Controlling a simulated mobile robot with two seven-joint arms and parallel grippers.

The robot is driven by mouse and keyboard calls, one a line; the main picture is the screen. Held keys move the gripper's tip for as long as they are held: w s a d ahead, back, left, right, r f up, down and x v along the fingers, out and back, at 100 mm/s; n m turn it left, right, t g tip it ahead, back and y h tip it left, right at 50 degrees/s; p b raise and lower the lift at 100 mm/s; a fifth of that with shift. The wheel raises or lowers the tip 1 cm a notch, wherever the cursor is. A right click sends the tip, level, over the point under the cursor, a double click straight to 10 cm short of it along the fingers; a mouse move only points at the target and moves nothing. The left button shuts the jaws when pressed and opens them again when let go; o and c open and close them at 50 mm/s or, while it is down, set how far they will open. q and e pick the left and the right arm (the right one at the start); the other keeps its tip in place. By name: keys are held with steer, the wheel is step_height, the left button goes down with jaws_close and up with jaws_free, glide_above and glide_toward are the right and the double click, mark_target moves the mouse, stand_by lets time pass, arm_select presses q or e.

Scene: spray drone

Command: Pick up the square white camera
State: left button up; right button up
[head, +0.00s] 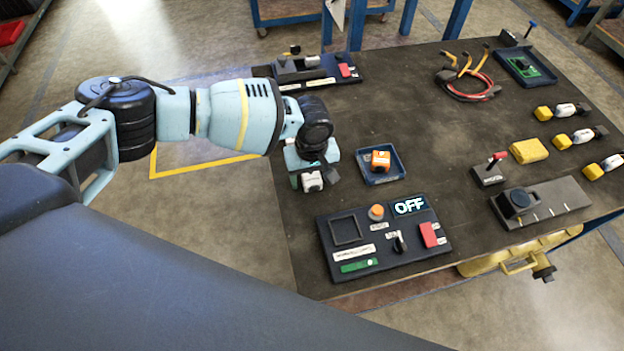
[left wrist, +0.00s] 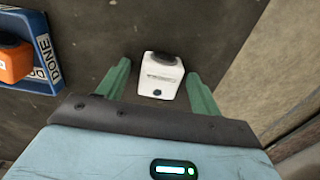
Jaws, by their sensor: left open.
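The square white camera (left wrist: 161,78) stands on the dark table in the left wrist view, with a round black part on its top. My left gripper (left wrist: 158,88) is open, with one green finger on each side of the camera. Gaps show between the camera and both fingers. In the head view the white camera (head: 312,181) shows just below my left gripper (head: 315,173), near the table's left edge, partly hidden by the gripper. My right gripper is not in view.
A blue tray (head: 397,165) marked DONE, holding an orange block (head: 381,160), lies right of the gripper. A control panel (head: 325,236) with an OFF display is nearer. Yellow-and-white items, a red-lever box (head: 489,175) and cables (head: 470,90) lie farther right. The table's middle is clear.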

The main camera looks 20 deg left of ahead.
mark_target(312, 176)
arm_select(q)
steer(key=shift+c, duration=0.2)
steer(key=c, duration=1)
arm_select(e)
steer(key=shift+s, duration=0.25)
arm_select(q)
steer(key=shift+c, duration=0.2)
steer(key=shift+r, duration=0.6)
step_height(312, 176, up, 3)
steer(key=shift+f+p, duration=0.2)
steer(key=shift+p, duration=0.2)
steer(key=s+a+r+p, duration=0.1)
steer(key=s+a, duration=0.8)
steer(key=a, duration=0.4)
steer(key=shift+a+p, duration=0.15)
steer(key=shift+p, duration=0.25)
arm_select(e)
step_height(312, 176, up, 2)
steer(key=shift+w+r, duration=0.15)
arm_select(q)
steer(key=shift+r, duration=0.1)
